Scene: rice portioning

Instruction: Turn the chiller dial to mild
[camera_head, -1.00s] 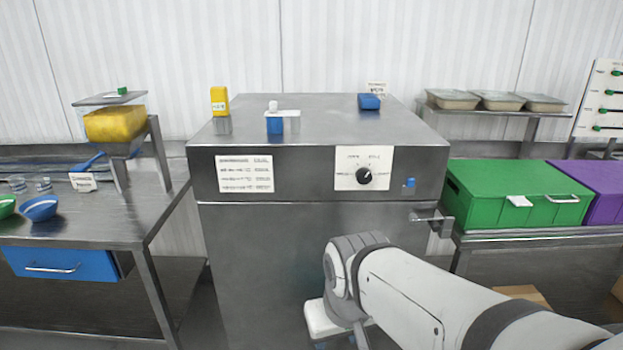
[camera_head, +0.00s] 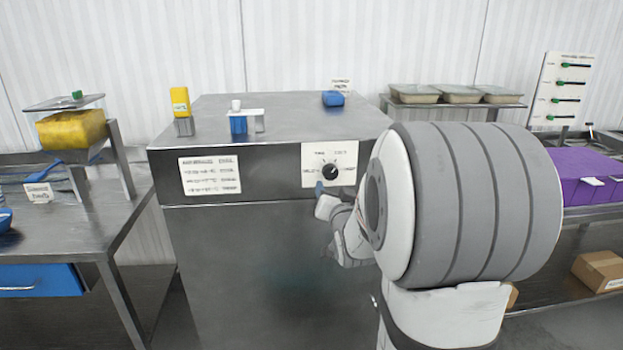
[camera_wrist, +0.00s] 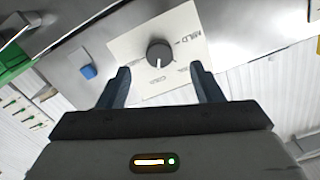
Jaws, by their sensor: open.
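The chiller dial (camera_head: 330,171) is a round black knob on a white label plate (camera_head: 347,152) on the front of the steel chiller (camera_head: 250,240). In the wrist view the dial (camera_wrist: 160,53) lies just beyond and between my fingertips. Its white mark points down in that picture, roughly toward the COLD print; the MILD print is at the upper right. My gripper (camera_wrist: 160,70) is open, with one dark blue finger either side of the dial's line and nothing visible between them. In the head view a blue fingertip shows just below-left of the dial; my arm hides the rest.
A yellow block (camera_head: 180,100), a blue-and-white holder (camera_head: 243,122) and a blue item (camera_head: 333,98) stand on the chiller top. A purple bin (camera_head: 590,175) is at right. A steel table (camera_head: 70,225) stands at left.

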